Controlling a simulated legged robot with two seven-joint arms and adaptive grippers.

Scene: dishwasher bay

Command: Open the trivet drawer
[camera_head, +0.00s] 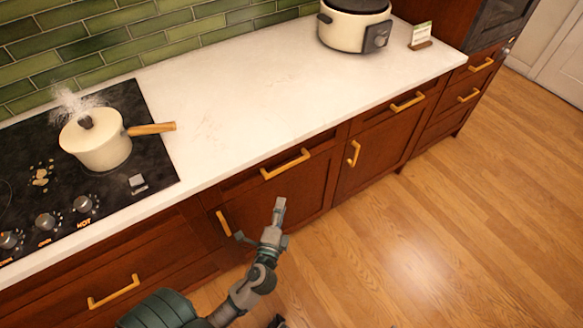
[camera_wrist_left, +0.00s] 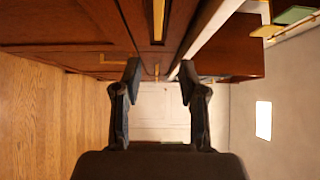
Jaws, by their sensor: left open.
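No drawer in view is marked as the trivet drawer. In the head view, a wooden drawer with a gold bar handle (camera_head: 285,163) sits under the counter's front edge. Another drawer with a gold handle (camera_head: 408,101) is further right. Both look shut. My left gripper (camera_head: 261,223) is open and empty in front of the cabinets, below and apart from the nearer drawer handle. In the left wrist view, my open fingers (camera_wrist_left: 160,78) have nothing between them. A gold handle (camera_wrist_left: 158,20) shows ahead near the top. My right gripper is not recognisable.
A cream pot (camera_head: 95,150) steams on the black cooktop (camera_head: 150,120), its wooden handle reaching over the white counter (camera_head: 240,100). A slow cooker (camera_head: 345,30) and a small card (camera_head: 421,35) stand at the back. Cabinet door handles (camera_head: 353,153) stick out. The wooden floor (camera_head: 430,240) is clear.

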